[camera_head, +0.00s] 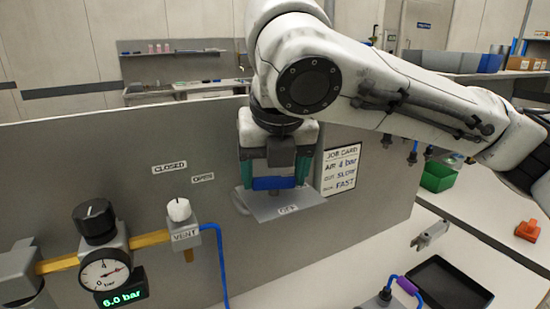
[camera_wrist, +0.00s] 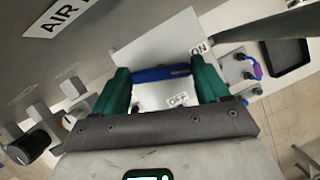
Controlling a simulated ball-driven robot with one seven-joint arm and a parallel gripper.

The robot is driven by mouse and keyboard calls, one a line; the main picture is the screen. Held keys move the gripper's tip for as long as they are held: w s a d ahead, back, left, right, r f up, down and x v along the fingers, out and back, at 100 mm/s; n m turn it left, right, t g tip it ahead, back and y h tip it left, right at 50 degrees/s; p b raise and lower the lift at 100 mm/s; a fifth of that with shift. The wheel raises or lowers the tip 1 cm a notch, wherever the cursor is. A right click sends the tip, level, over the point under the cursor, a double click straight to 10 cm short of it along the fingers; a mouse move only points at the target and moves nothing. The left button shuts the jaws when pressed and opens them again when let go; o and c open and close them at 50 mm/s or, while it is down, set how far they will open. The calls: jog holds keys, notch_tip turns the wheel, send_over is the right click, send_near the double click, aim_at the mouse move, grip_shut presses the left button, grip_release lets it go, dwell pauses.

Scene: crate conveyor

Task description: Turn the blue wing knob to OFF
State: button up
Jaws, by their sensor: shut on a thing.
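The blue wing knob (camera_head: 272,183) is on a light grey box (camera_head: 268,205) at the grey panel. My gripper (camera_head: 275,180) points down over it, with its green fingers at the two ends of the blue wing. In the wrist view my gripper (camera_wrist: 162,80) is shut on the blue wing knob (camera_wrist: 160,73), whose wing spans between the fingers. An OFF label (camera_wrist: 178,99) lies on the gripper's side of the wing; an ON label (camera_wrist: 198,49) lies beyond the right finger. In the head view the OFF label (camera_head: 288,210) shows below the knob, and ON is hidden.
A gauge (camera_head: 104,273) with a black knob (camera_head: 94,219) and a white VENT knob (camera_head: 179,209) stand to the left. A job card (camera_head: 341,168) is on the panel. A green bin (camera_head: 438,177) and a black tray (camera_head: 447,285) lie to the right.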

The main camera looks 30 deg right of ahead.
jog(key=m+p, duration=0.1)
jog(key=p, duration=0.1)
jog(key=m+h+p, duration=0.1)
jog(key=m+p, duration=0.1)
jog(key=shift+a+r+m+g, duration=0.1)
jog(key=shift+r+m+g, duration=0.2)
jog(key=shift+r, duration=0.05)
jog(key=m+p, duration=0.2)
jog(key=p, duration=0.1)
jog(key=m+g+h+p, duration=0.1)
jog(key=m+p, duration=0.1)
jog(key=p, duration=0.1)
jog(key=shift+w+r+m+p, duration=0.1)
jog(key=shift+w+m+p, duration=0.05)
jog(key=shift+m+p, duration=0.2)
jog(key=m+g+p, duration=0.2)
jog(key=m+p, duration=0.2)
jog(key=p, duration=0.1)
jog(key=shift+w+a+h+p, duration=0.1)
jog(key=shift+h+p, duration=0.3)
jog(key=shift+f+m+g+p, duration=0.3)
jog(key=shift+m+p, duration=0.45)
jog(key=shift+p, duration=0.35)
jog(key=shift+f, duration=0.1)
jog(key=o, duration=1.1)
jog(key=shift+c, duration=0.2)
jog(key=shift+f, duration=0.1)
